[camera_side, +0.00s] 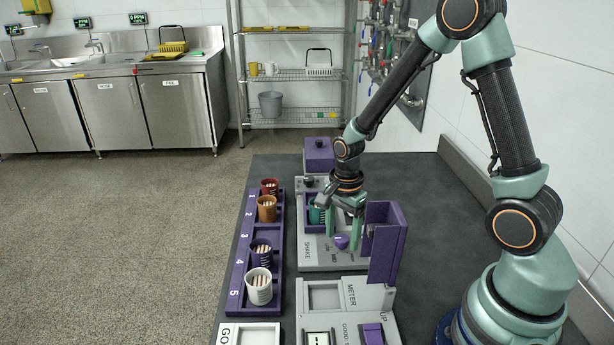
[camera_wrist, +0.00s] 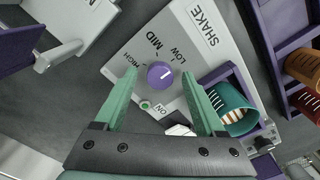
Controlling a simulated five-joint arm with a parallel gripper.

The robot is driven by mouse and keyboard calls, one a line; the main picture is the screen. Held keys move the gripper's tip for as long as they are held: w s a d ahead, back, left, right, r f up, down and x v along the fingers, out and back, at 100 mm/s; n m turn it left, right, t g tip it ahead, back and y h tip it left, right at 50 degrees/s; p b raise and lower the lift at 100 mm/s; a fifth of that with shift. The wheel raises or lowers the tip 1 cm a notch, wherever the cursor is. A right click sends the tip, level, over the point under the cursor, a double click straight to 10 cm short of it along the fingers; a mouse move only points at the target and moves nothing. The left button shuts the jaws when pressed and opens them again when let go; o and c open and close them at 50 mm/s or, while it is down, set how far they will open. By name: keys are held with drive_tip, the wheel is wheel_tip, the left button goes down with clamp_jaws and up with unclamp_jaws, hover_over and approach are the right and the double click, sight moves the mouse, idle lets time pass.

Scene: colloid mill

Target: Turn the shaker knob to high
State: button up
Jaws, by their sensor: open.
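The purple shaker knob (camera_wrist: 160,74) is on the grey SHAKE panel (camera_wrist: 205,50), with HIGH, MID and LOW printed around it. Its short white mark sits on the right of the knob in the wrist view, away from HIGH. My gripper (camera_side: 342,247) points down over the panel and is open. Its green fingers straddle the knob (camera_side: 341,242), one on each side, with no clear contact. In the wrist view, my gripper (camera_wrist: 159,76) frames the knob between its fingertips. A small green light (camera_wrist: 145,104) shows by the ON label.
A teal cup (camera_wrist: 231,108) with striped pieces stands in the shaker holder, close to one finger. A numbered purple rack (camera_side: 235,270) holds several cups at left. An upright purple panel (camera_side: 386,245) stands right of the knob, and the METER unit (camera_side: 345,297) is in front.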

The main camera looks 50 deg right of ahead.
clamp_jaws()
drive_tip(key=shift+n, duration=0.3)
drive_tip(key=n, duration=1.1)
drive_tip(key=shift+n, duration=0.4)
drive_tip(key=n, duration=1.1)
drive_tip(key=shift+n, duration=0.3)
unclamp_jaws()
